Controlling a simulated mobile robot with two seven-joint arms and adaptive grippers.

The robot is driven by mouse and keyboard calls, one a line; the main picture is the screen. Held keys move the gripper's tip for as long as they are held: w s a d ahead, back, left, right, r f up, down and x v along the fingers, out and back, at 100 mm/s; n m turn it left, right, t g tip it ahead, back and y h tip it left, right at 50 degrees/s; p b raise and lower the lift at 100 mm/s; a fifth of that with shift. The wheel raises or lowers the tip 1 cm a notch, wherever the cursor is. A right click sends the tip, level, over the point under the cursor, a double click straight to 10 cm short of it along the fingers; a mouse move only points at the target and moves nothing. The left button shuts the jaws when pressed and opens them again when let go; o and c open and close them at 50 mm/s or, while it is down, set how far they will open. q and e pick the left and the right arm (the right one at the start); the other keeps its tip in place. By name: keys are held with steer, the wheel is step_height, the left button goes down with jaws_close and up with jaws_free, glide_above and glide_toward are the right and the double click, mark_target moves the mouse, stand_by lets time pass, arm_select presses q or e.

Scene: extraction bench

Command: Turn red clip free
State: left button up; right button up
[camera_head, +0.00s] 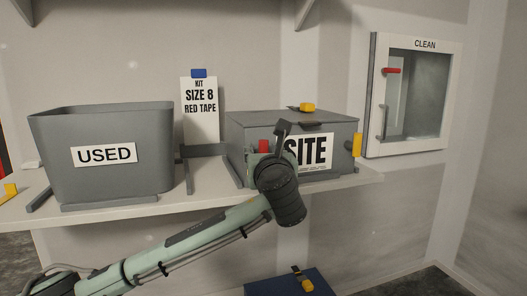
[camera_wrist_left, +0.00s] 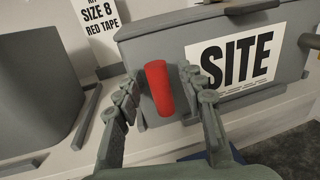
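A red clip (camera_head: 263,146) is on the front of the grey box labelled SITE (camera_head: 240,132), left of the label. In the left wrist view the red clip (camera_wrist_left: 159,88) stands nearly upright, tilted slightly. My left gripper (camera_head: 280,132) is in front of the box. In the head view my wrist hides part of the box front and label. My right gripper is not in view.
The SITE box has a yellow clip (camera_head: 357,145) on its right and a yellow-orange piece (camera_head: 307,107) on its lid. A grey USED bin (camera_head: 60,150) and a SIZE 8 RED TAPE card (camera_head: 201,125) stand left. A CLEAN cabinet (camera_head: 374,130) with a red piece (camera_head: 391,71) is right.

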arm_select(q)
jaws_close()
